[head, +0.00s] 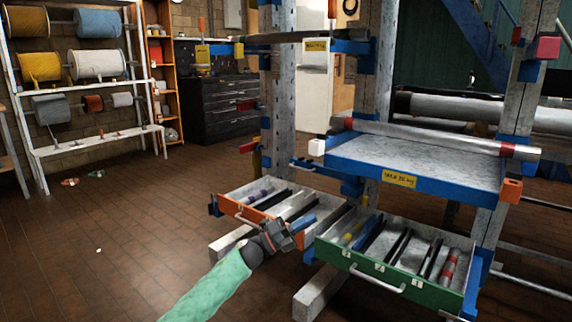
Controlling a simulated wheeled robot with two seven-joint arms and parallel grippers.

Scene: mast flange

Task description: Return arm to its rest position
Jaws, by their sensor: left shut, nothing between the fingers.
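My left arm comes in from the bottom in a green sleeve, and my left gripper (284,232) is at its end. The gripper is shut and holds nothing. In the picture it overlaps the front right part of the orange-fronted drawer (237,210), just left of the green-fronted drawer (392,279). Whether it touches the drawer or what lies in it, I cannot tell. My right gripper is out of view.
Both drawers stick out from a rack with grey posts and a blue shelf (420,165), holding rods and tubes. A white spool rack (95,148) and a black cabinet (222,108) stand behind. The brick floor (120,240) at left is mostly clear.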

